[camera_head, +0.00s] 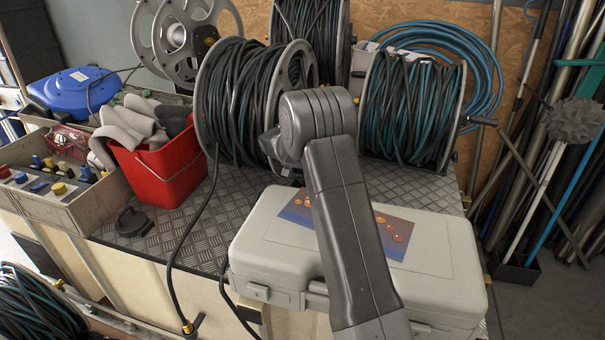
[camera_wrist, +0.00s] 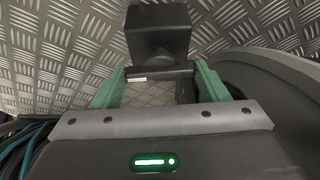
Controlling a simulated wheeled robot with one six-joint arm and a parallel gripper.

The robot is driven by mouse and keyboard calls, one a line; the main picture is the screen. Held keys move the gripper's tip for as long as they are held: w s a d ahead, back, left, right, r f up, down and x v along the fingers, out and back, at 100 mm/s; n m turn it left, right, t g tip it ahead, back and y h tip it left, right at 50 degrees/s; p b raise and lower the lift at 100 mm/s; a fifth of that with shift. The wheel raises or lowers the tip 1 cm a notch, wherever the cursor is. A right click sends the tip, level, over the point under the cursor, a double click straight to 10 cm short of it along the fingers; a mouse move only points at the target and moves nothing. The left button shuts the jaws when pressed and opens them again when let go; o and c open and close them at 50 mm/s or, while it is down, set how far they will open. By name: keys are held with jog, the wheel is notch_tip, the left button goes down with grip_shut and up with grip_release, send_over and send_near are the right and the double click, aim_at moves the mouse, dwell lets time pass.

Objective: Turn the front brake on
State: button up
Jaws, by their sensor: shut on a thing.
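The front hose reel (camera_head: 228,105), wound with dark hose, stands on the chequered metal top left of my arm. My gripper (camera_wrist: 157,80) shows in the wrist view with its green fingers on either side of a dark, blocky part (camera_wrist: 158,32) that looks like the front brake. The gripper is shut on the narrow lower section of this part. In the head view my arm hides the gripper and the brake. I cannot tell the brake's on or off position.
A grey case (camera_head: 440,262) lies at the front right, under my arm. A red bucket (camera_head: 162,172) with gloves stands left of the reel. Another hose reel (camera_head: 410,112) stands right. A grey curved rim (camera_wrist: 285,75) is close beside my gripper in the wrist view.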

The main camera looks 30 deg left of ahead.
jog(key=o, duration=1)
jog(key=shift+c, duration=0.2)
jog(key=v, duration=1.4)
jog(key=shift+f, duration=0.15)
jog(key=x, duration=1.3)
jog(key=shift+w+f, duration=0.2)
jog(key=shift+f, duration=0.15)
